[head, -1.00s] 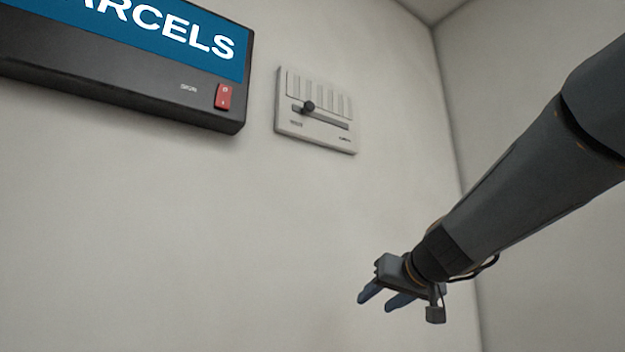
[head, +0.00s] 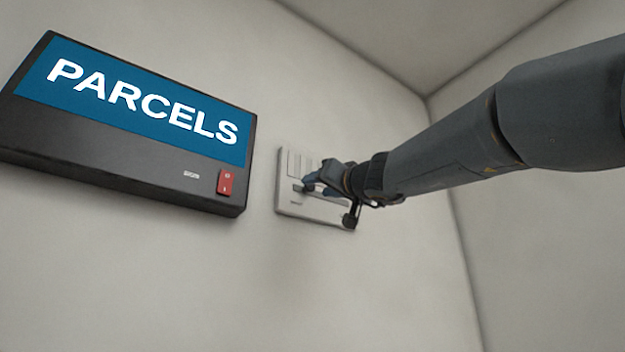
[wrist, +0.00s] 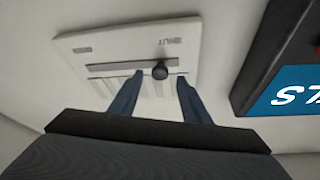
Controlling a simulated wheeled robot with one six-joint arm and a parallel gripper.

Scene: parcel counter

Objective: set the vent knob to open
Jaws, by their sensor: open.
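The vent panel (head: 290,207) is a pale plate on the wall, right of the sign. It also shows upside down in the wrist view (wrist: 120,45), with a long slot (wrist: 112,67). The dark round vent knob (wrist: 160,70) sits in the slot, nearer the end with the label that reads SHUT. The label at the other end is too small to read. My gripper (head: 309,187) is open at the panel, and its fingers hide the knob in the head view. In the wrist view the fingertips stand on either side of the knob, with gaps visible.
A black sign box (head: 120,165) with a blue PARCELS face hangs left of the panel and stands out from the wall. It carries a red rocker switch (head: 225,182). The wall below is bare. A room corner lies to the right.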

